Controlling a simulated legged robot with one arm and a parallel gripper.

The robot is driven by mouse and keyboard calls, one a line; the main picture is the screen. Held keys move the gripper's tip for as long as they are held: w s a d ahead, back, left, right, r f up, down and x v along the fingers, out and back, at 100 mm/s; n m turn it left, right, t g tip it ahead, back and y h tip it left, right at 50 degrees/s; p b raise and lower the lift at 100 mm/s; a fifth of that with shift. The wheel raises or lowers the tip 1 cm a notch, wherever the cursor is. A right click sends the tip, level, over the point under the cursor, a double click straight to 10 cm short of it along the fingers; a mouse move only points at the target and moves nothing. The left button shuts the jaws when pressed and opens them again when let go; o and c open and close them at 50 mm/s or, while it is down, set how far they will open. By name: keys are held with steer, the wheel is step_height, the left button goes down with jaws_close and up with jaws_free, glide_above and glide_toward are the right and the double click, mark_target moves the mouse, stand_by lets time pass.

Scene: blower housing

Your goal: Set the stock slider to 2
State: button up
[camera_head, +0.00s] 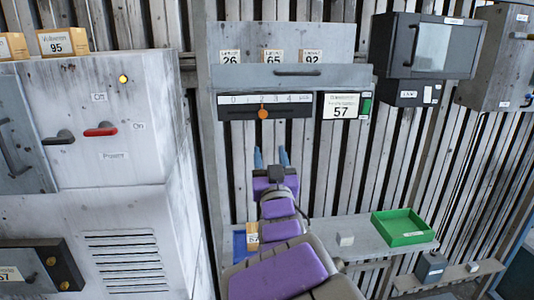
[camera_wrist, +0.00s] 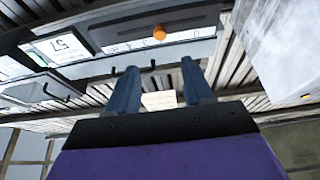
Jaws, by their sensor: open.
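The stock slider (camera_head: 287,113) is a dark strip under a white scale with printed numbers, on the wall unit. Its orange knob (camera_head: 263,114) sits roughly below the 2 mark; the exact alignment is too small to tell. In the wrist view the picture is turned over, and the orange knob (camera_wrist: 159,32) shows beyond the fingertips against the scale (camera_wrist: 185,38). My gripper (camera_head: 271,156) is open, with two blue fingers pointing up at the wall below the slider. It is apart from the knob. The open fingers also show in the wrist view (camera_wrist: 160,67), with nothing between them.
A grey drawer front (camera_head: 290,75) with a handle is just above the slider, and a 57 label (camera_head: 341,107) is to its right. A white cabinet (camera_head: 110,130) stands at left. Below, a shelf (camera_head: 365,238) holds a green tray (camera_head: 402,238).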

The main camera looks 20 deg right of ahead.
steer(key=shift+b+v, duration=1.25)
steer(key=shift+b, duration=0.5)
